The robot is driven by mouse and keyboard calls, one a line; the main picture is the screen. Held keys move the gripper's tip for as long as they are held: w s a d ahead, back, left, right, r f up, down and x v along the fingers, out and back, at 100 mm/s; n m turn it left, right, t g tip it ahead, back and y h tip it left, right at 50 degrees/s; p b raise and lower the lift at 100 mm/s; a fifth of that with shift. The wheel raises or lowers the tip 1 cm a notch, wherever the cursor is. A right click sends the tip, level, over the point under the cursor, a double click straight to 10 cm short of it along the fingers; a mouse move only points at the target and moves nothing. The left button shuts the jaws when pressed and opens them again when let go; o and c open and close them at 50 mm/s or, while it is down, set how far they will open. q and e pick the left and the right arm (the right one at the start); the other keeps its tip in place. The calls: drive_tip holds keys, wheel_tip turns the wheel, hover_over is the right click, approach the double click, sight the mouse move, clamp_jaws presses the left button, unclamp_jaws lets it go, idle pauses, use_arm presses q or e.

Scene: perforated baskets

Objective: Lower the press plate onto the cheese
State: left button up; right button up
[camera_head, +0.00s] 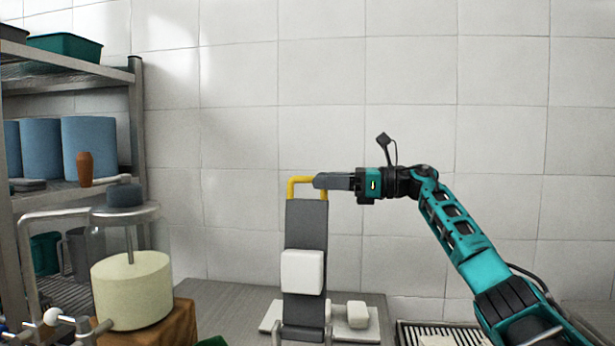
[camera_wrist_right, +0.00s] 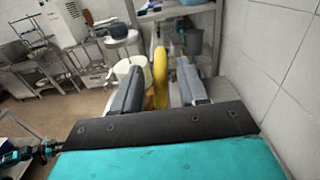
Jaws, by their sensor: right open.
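A pale cream cheese (camera_head: 132,290), a thick round block, stands on a brown block at the lower left in the head view. Above it is a round metal plate (camera_head: 125,213) with a dark knob and a thin rod reaching down to the cheese; I cannot tell whether this is the press plate. A tall grey board (camera_head: 305,225) stands near the middle with a yellow handle (camera_head: 291,190) on top. My right gripper (camera_head: 318,181) is at this handle. In the right wrist view the yellow handle (camera_wrist_right: 160,75) lies between the open fingers, with visible gaps. My left gripper is not visible.
A metal shelf (camera_head: 137,130) with blue containers (camera_head: 90,145) stands at the left. A white block (camera_head: 302,271) sits against the grey board. A slatted rack (camera_head: 440,335) is at the lower right. The tiled wall (camera_head: 365,70) closes off the back.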

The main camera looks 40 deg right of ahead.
sight(308, 179)
drive_tip(key=shift+p+x, duration=0.3)
drive_tip(key=shift+x, duration=1.9)
drive_tip(key=shift+r, duration=0.1)
clamp_jaws()
